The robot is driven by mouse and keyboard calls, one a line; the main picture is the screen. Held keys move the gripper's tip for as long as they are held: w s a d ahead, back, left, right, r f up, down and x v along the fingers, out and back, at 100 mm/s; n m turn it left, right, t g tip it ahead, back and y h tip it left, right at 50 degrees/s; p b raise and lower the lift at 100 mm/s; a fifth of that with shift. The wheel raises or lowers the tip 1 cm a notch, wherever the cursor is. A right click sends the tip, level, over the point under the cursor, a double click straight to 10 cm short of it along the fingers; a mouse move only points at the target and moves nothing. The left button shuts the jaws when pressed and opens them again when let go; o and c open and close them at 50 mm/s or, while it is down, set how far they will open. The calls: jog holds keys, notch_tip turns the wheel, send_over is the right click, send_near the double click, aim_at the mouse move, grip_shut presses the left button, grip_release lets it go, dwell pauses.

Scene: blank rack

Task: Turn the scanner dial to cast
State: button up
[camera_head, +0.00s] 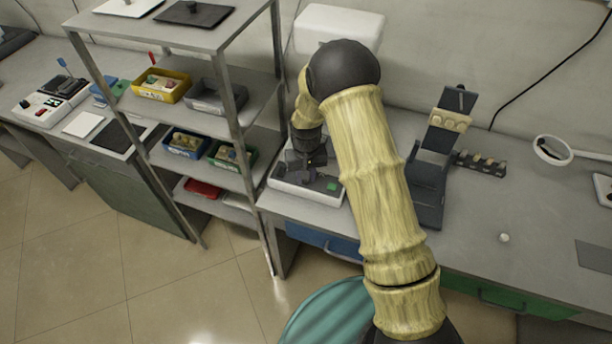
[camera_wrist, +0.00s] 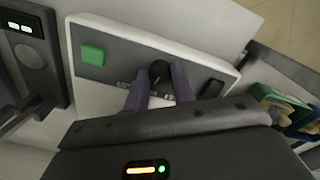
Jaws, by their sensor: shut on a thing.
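The scanner (camera_head: 290,186) is a white machine with a grey front panel on the bench, right of the rack. In the wrist view its white casing (camera_wrist: 215,62) and grey panel (camera_wrist: 125,62) fill the upper middle. The dial (camera_wrist: 158,70) is a dark round knob on that panel. My gripper (camera_wrist: 160,82) has its two purple-grey fingers on either side of the dial, shut on it. Small labels by the dial are partly hidden by the fingers and too small to read. In the head view my gripper (camera_head: 308,168) is over the scanner and the dial is hidden.
A green button (camera_wrist: 92,54) and a dark switch (camera_wrist: 213,88) flank the dial. A metal rack (camera_head: 240,120) with coloured bins stands close on the left. A dark stand (camera_head: 432,170) is to the right.

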jog(key=n, duration=0.5)
jog(key=shift+n, duration=0.3)
jog(key=n, duration=0.6)
jog(key=shift+r, duration=0.1)
jog(key=shift+w, duration=0.1)
jog(key=o, duration=1)
notch_tip(320, 180, up, 17)
jog(key=b, duration=0.1)
jog(key=shift+r+b, duration=0.15)
jog(key=shift+b, duration=0.2)
jog(key=shift+d, duration=0.1)
